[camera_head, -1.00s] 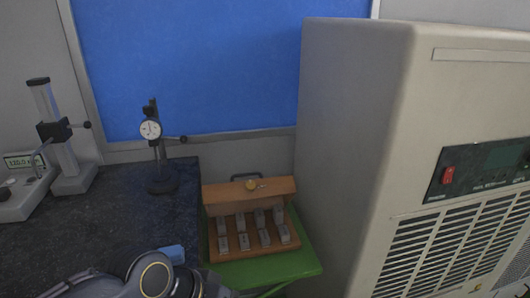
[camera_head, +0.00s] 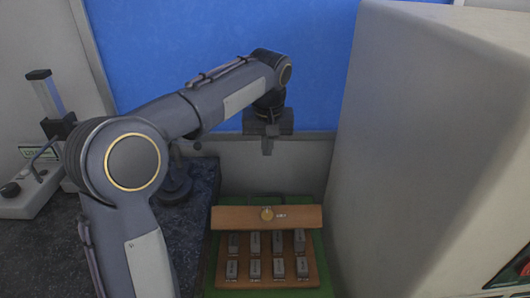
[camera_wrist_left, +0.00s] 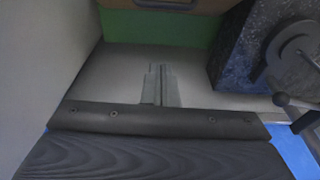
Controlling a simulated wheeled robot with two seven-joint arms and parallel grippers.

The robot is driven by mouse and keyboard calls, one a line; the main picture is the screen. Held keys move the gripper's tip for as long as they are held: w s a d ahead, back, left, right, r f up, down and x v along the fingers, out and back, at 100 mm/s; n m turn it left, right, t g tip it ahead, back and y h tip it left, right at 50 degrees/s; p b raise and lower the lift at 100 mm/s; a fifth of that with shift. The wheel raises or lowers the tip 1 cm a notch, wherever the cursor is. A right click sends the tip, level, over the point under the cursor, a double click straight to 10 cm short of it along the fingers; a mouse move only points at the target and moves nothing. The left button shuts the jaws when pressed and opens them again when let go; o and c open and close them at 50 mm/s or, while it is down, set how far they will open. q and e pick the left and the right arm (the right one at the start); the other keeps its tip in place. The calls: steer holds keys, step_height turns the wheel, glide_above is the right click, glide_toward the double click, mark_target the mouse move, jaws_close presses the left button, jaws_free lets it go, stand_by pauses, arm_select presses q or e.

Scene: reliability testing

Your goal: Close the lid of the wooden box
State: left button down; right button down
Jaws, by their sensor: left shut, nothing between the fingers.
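The wooden box (camera_head: 266,284) sits on a green stand with its lid (camera_head: 240,217) raised at the back. The lid carries a round brass-coloured piece. Several grey blocks stand in rows in the box. My left gripper (camera_head: 267,149) hangs fingers down, shut and empty, above and behind the lid, in front of the wall and apart from the box. In the left wrist view its shut fingers (camera_wrist_left: 160,84) show in the middle, with a brown strip of the box (camera_wrist_left: 200,4) at the top edge. My right gripper is not in view.
A large grey cabinet (camera_head: 420,150) stands close on the right. A dark stone table (camera_head: 205,190) is on the left, with a dial gauge stand (camera_wrist_left: 292,65), partly hidden by my left arm in the head view. The green stand (camera_head: 322,270) shows around the box.

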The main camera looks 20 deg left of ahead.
arm_select(q)
step_height(320, 180, down, 10)
steer(key=s+d+b, duration=0.1)
steer(key=s+b, duration=0.1)
steer(key=b, duration=0.4)
steer(key=shift+r, duration=0.15)
